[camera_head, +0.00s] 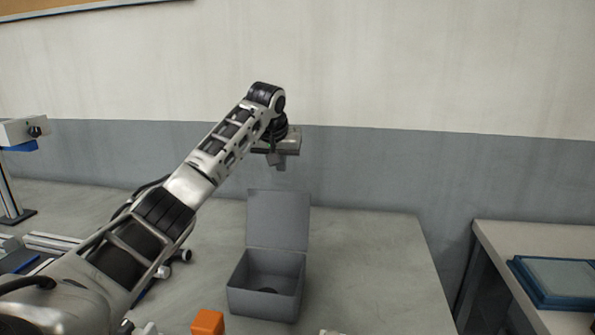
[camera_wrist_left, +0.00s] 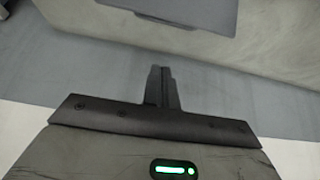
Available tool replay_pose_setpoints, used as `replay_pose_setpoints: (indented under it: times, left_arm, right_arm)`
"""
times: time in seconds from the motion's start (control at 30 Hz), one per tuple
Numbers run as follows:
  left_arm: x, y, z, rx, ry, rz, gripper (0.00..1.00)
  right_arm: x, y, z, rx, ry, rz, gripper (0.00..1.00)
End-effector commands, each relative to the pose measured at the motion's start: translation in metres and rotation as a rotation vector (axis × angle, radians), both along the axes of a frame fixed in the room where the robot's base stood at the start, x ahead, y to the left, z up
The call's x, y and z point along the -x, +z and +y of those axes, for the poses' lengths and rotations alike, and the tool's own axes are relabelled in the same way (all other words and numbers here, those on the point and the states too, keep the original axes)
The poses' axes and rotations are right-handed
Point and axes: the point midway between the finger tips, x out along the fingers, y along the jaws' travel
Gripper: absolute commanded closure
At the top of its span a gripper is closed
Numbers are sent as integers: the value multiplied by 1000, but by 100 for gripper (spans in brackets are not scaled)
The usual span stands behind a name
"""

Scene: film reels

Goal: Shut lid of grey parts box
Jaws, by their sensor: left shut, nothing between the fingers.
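The grey parts box (camera_head: 264,303) stands on the table with its lid (camera_head: 278,220) upright along the back edge, so the box is open. A dark round thing (camera_head: 268,290) lies inside it. My left gripper (camera_head: 281,165) is shut and empty, above and behind the raised lid, with its fingers pointing down. In the left wrist view the shut fingers (camera_wrist_left: 160,85) show in the middle, and a grey panel edge, likely the lid (camera_wrist_left: 185,12), shows at the top. The fingers look apart from it. My right gripper is not in view.
An orange block (camera_head: 207,322) sits in front of the box on the left. The grey table (camera_head: 375,265) is clear to the right of the box. A wall (camera_head: 400,170) rises behind. A blue tray (camera_head: 558,282) lies on another table at right, and a stand (camera_head: 12,180) is at far left.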

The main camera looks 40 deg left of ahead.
Motion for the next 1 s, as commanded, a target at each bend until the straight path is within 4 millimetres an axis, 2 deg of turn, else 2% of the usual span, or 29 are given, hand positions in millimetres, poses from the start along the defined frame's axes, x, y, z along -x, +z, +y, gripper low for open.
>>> replay_pose_setpoints:
  times: [0.2, 0.4, 0.6, 0.67, 1.0]
  left_arm:
    - [-17, -31, 9, 3, 1, 5, 100]
    - [-32, -60, 17, 2, 1, 4, 100]
    - [-41, -76, 22, 3, 0, 2, 100]
    - [-44, -81, 23, 1, -1, 2, 100]
    - [-25, -77, 14, -3, -3, 1, 100]
  right_arm:
    - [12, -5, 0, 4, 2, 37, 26]
    - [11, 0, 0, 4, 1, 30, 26]
    - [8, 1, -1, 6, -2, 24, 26]
    - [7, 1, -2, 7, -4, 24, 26]
    - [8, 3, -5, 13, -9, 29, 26]
